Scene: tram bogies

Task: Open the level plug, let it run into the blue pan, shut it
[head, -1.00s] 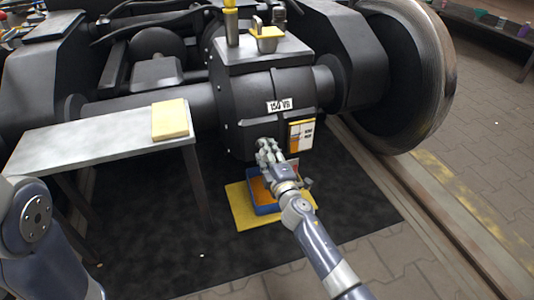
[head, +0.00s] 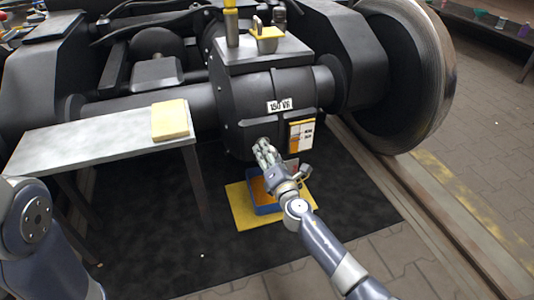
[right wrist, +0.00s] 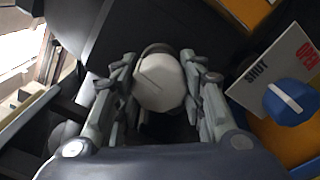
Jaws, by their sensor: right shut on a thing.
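The level plug (right wrist: 160,82) is a pale grey round head in the right wrist view. My right gripper (right wrist: 163,85) is shut on it, a finger at each side. In the head view my right gripper (head: 262,148) is at the lower front of the dark gearbox (head: 250,97), and the plug is hidden behind the fingers. The blue pan (head: 266,208), orange inside, stands below on a yellow mat (head: 236,206), partly covered by my right arm. I see no liquid running. Only my left arm shows at the left edge, not its gripper.
Beside the plug, the right wrist view shows a blue knob (right wrist: 290,102) on a SHUT/OPEN plate (right wrist: 272,66). A grey bench (head: 90,145) with a yellow block (head: 170,120) stands left. A wheel (head: 410,80) and rail (head: 430,210) lie right.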

